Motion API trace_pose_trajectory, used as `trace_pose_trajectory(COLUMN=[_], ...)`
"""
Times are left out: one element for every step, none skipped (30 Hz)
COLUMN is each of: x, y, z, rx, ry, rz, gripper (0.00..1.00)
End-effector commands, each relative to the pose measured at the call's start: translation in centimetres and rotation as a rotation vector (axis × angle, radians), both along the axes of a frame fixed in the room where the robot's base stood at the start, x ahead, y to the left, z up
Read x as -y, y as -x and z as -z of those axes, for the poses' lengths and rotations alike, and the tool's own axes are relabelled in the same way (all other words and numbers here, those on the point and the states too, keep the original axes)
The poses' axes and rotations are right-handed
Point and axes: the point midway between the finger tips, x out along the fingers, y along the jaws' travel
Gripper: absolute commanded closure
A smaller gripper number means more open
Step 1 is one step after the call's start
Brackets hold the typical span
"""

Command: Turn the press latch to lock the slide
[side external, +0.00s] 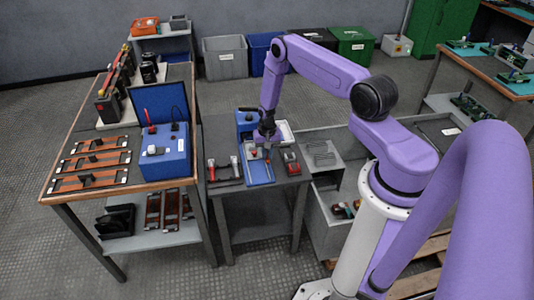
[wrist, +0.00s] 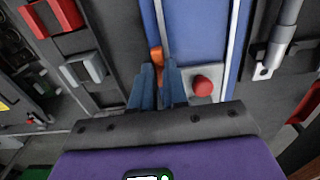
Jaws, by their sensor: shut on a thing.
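The blue press (side external: 259,172) stands on the small dark table; its blue bed with pale rails (wrist: 205,30) fills the middle of the wrist view. My gripper (side external: 267,147) is low over the press, pointing down. In the wrist view my gripper (wrist: 160,72) has its two blue-grey fingers close together around a narrow orange piece (wrist: 155,54), which looks like the press latch. Its lower part is hidden by the fingers. A red knob (wrist: 203,85) on a pale plate sits just right of the fingers, apart from them. The latch's exact angle cannot be told.
Red-and-grey tools (side external: 234,164) lie left of the press, and a red item (side external: 290,156) lies to its right. The larger table at left holds a blue box (side external: 166,160) and several orange-brown frames (side external: 92,179). A grey metal cabinet (side external: 322,153) stands close at right.

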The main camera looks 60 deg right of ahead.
Motion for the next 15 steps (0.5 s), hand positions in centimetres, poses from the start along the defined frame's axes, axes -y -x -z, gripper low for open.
trace_pose_trajectory(x=[0.01, 0.01, 0.01, -0.01, -0.01, -0.02, -0.04, -0.04, -0.02, -0.06, -0.03, -0.04, -0.05, -0.03, -0.03], y=[0.03, 0.02, 0.02, 0.02, 0.02, 0.02, 0.01, 0.01, 0.02, 0.01, 0.03, 0.02, 0.02, 0.03, 0.03], z=[0.00, 0.00, 0.00, 0.00, 0.00, 0.00, 0.00, 0.00, 0.00, 0.00, 0.00, 0.00, 0.00, 0.00, 0.00], rx=[-0.001, -0.001, -0.001, -0.001, -0.001, -0.001, -0.001, -0.001, -0.001, -0.001, -0.001, -0.001, -0.001, -0.001, -0.001], ry=[-0.001, -0.001, -0.001, -0.001, -0.001, -0.001, -0.001, -0.001, -0.001, -0.001, -0.001, -0.001, 0.000, 0.000, 0.000], rz=[0.000, 0.001, 0.009, 0.021, 0.041, 0.077, 0.110, 0.147, 0.197, 0.234, 0.272, 0.322, 0.357, 0.391, 0.430], gripper=[1.00, 1.00, 1.00, 1.00, 1.00, 1.00, 1.00, 1.00, 1.00, 1.00, 1.00, 1.00, 1.00, 1.00, 1.00])
